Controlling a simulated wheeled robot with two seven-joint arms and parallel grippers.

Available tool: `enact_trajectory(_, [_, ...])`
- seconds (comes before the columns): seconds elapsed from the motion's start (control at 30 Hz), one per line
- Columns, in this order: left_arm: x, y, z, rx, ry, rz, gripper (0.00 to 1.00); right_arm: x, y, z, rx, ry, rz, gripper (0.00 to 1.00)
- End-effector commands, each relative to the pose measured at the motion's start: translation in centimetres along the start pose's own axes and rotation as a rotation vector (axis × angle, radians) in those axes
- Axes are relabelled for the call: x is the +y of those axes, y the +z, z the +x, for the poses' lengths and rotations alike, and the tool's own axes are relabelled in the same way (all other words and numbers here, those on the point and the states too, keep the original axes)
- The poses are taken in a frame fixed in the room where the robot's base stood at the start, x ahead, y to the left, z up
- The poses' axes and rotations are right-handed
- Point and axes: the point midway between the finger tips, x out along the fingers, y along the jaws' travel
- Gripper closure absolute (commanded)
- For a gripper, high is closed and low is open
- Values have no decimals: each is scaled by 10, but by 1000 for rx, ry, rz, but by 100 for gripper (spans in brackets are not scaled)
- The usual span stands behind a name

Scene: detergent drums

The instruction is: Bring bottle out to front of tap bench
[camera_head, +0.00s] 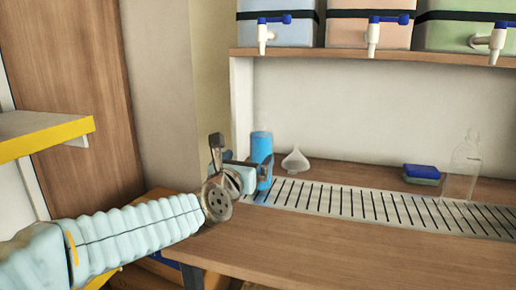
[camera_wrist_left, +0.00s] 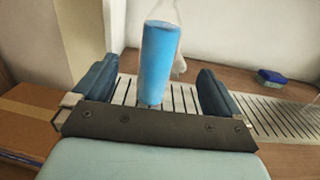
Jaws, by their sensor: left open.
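A clear bottle filled with blue liquid (camera_head: 261,147) stands upright at the left end of the slotted drain strip on the tap bench (camera_head: 300,240). In the left wrist view the blue bottle (camera_wrist_left: 161,55) rises between my left gripper's two dark blue fingers, with a gap on each side. My left gripper (camera_head: 245,170) is open, low beside the bottle, and hides part of its lower side in the head view. The gripper also shows in the left wrist view (camera_wrist_left: 155,88). Whether the bottle is fully between the fingertips or just beyond them, I cannot tell. My right gripper is not in view.
A clear funnel (camera_head: 295,160) stands just right of the bottle. A blue-and-green sponge (camera_head: 421,174) and an empty clear bottle (camera_head: 463,168) stand farther right. Drums with taps sit on the shelf (camera_head: 370,55) above. The bench's front strip is bare.

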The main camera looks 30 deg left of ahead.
Motion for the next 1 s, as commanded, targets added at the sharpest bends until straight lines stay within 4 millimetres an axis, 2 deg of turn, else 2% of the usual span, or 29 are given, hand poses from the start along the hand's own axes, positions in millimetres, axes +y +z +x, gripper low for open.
enact_trajectory(0.3, [0, 1, 71, 4, 0, 0, 1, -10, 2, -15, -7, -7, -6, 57])
enact_trajectory(0.5, [0, 1, 103, 3, -1, -1, 1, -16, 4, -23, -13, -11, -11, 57])
enact_trajectory(0.7, [0, 0, 116, 1, -1, 1, 1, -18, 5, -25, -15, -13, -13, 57])
enact_trajectory(0.97, [0, -1, 117, 1, -1, 1, 1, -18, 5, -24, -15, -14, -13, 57])
enact_trajectory(1.0, [0, -1, 117, 1, -1, 1, 6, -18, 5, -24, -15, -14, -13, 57])
